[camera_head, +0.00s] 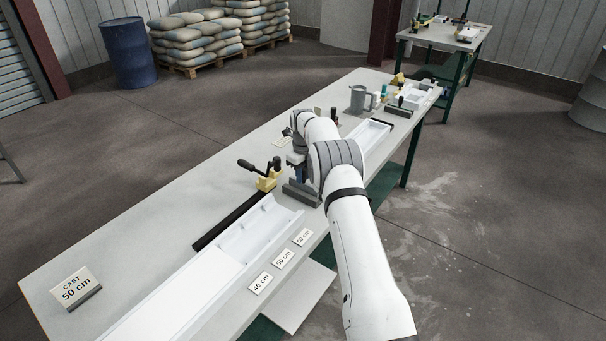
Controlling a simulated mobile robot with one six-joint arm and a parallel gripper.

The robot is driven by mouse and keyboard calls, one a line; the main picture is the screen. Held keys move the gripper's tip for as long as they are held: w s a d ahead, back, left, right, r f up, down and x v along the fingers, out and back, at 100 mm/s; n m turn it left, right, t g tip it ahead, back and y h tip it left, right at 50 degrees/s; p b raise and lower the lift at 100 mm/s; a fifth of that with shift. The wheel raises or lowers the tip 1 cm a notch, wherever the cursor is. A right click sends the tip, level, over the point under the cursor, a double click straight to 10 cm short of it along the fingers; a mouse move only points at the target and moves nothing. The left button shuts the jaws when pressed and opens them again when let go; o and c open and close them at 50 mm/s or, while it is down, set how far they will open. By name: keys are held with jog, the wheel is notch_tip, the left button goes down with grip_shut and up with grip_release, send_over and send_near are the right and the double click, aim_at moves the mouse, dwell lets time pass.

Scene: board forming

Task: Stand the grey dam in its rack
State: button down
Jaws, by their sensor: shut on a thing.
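My gripper (297,165) points down over the middle of the long table, partly hidden by my own arm. It appears shut on the grey dam (300,194), a dark grey piece at the far end of the near white mould section (258,228). Whether the dam touches the mould or hangs just above it I cannot tell. A low dark grey block (398,112), possibly the rack, lies on the table beyond my arm; its slots are too small to make out.
A black and yellow toggle clamp (264,177) and a black bar (232,220) lie left of the mould. A grey jug (357,99) and small items stand at the far end. A "CAST 50 cm" sign (76,289) stands near left.

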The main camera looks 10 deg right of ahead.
jog(key=shift+f+b, duration=0.45)
jog(key=shift+f, duration=0.35)
jog(key=c, duration=1.1)
grip_release()
jog(key=shift+c, duration=0.2)
jog(key=shift+r, duration=0.1)
jog(key=shift+r+b, duration=0.85)
jog(key=shift+r, duration=3)
